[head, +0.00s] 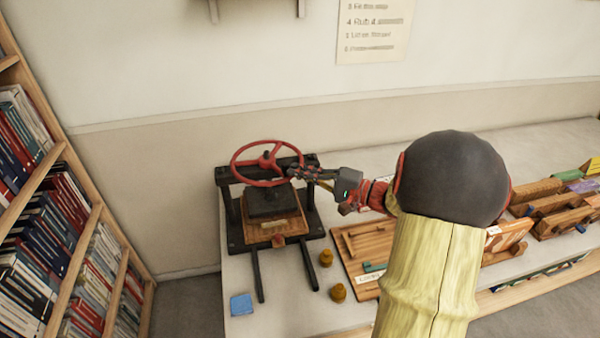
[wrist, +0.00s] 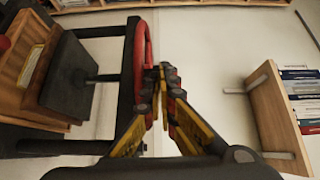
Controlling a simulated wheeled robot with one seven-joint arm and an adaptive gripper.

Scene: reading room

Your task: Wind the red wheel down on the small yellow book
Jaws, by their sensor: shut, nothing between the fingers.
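The red wheel (head: 267,163) sits on top of a black press, above its dark pressing plate (head: 268,201). A small yellow book (head: 280,223) shows in part at the front of the plate, on the press's wooden board; the plate hides the rest. I cannot tell whether the plate touches it. My gripper (head: 299,173) is at the right side of the wheel's rim. In the wrist view its fingers (wrist: 161,78) are shut and empty, with the tips beside the red rim (wrist: 142,50). I cannot tell whether they touch it.
A blue block (head: 241,304) lies at the table's front left. Two small brown-yellow knobs (head: 326,258) stand right of the press, before a wooden tray (head: 366,240). Wooden racks (head: 540,190) fill the right. A bookcase (head: 62,215) stands at the left.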

